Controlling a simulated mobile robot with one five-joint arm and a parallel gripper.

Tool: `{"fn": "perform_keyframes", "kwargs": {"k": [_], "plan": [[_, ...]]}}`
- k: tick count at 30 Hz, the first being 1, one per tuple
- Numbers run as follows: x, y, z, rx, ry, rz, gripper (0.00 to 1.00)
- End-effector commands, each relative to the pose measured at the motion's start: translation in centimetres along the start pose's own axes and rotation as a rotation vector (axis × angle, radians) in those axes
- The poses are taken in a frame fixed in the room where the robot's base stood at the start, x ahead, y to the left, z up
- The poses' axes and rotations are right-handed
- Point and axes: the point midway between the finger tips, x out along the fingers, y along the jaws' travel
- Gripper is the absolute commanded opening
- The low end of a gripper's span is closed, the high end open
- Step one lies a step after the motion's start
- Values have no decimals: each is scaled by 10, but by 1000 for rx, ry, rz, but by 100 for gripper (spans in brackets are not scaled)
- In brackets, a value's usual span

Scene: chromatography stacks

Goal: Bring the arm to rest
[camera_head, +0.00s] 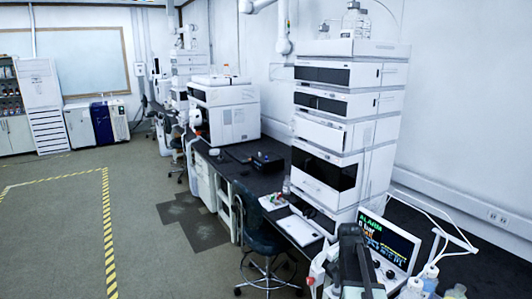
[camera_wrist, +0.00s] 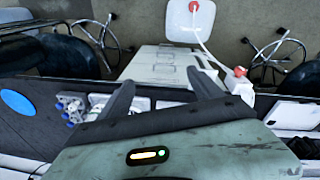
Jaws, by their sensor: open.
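In the wrist view my gripper (camera_wrist: 163,92) shows two dark fingers spread apart, with nothing between them. The fingers point over the edge of a bench, toward a white drawer cabinet (camera_wrist: 163,66) and the floor. In the head view part of my arm (camera_head: 352,262) stands at the lower right, in front of the bench and a lit screen (camera_head: 386,243). I cannot make out the fingertips in the head view.
A tall chromatography stack (camera_head: 343,125) stands on the dark bench, right of centre. A blue stool (camera_head: 262,222) stands before the bench. Bottles (camera_head: 420,282) stand at the lower right. The floor (camera_head: 60,215) at left is clear, with yellow-black tape. Small vials (camera_wrist: 72,106) lie on the bench.

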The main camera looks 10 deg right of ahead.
Motion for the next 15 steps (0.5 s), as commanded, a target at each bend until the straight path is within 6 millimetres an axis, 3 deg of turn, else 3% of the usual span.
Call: {"fn": "perform_keyframes", "kwargs": {"k": [1,6,13,15], "plan": [[-5,-22,38,-130,1,-23,75],[-18,-77,129,-511,6,-90,75],[-32,-115,234,-925,21,-163,75],[2,-117,234,-924,9,-157,75]]}}
